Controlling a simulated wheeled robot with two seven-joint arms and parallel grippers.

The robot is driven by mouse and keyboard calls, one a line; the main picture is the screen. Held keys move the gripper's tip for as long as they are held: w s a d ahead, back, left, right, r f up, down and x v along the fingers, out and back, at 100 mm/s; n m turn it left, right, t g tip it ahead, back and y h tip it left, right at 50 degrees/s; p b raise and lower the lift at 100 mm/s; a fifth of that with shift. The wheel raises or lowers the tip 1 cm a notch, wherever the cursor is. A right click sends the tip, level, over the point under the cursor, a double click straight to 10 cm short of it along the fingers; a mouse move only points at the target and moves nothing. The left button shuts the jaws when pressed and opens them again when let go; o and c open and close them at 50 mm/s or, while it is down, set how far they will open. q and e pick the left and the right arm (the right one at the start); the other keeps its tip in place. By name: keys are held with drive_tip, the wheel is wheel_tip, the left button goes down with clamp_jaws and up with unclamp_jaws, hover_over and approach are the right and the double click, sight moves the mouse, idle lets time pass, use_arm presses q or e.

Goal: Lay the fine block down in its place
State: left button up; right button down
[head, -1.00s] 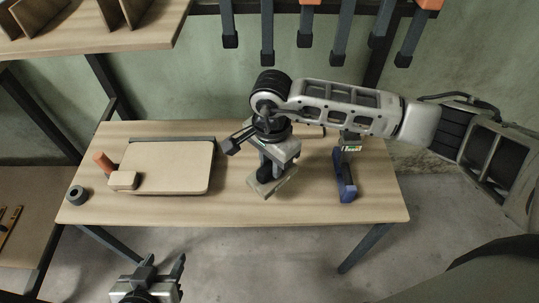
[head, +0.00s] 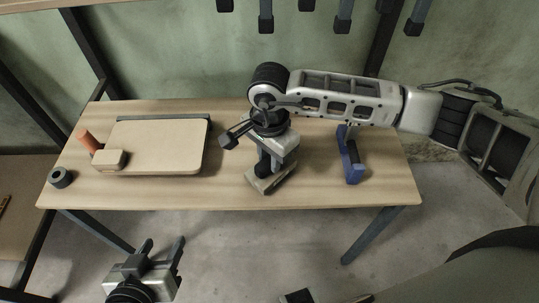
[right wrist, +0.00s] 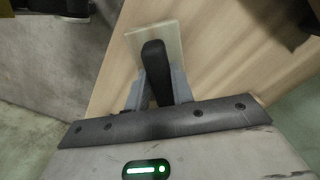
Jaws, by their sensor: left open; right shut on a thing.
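A block with a flat pale base (head: 274,182) and a black handle shows in the head view over the right-middle of the table. My right gripper (head: 270,158) is shut on its handle from above. In the right wrist view the black handle (right wrist: 155,68) stands between the fingers (right wrist: 157,92), with the pale base (right wrist: 174,40) beyond it over the wood. I cannot tell whether the base touches the table. My left gripper (head: 160,252) is open and empty, in front of and below the table's front edge.
On the table (head: 225,193) lie a pale rounded board (head: 160,140), a small tan block (head: 110,160), an orange cylinder (head: 87,140) and a dark ring (head: 61,177). A blue tool (head: 353,165) stands to the right. Bare wood lies between board and held block.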

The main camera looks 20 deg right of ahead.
use_arm(q)
drive_tip(key=shift+r, duration=0.1)
drive_tip(key=shift+w+f+b, duration=0.1)
drive_tip(key=shift+f+b, duration=0.55)
drive_tip(key=shift+f, duration=0.1)
use_arm(e)
drive_tip(key=shift+f, duration=0.7)
drive_tip(key=c, duration=1.1)
unclamp_jaws()
drive_tip(key=shift+r, duration=0.25)
use_arm(q)
drive_tip(key=shift+r, duration=0.4)
use_arm(e)
wheel_tip(320, 180, up, 16)
drive_tip(key=shift+f, duration=0.25)
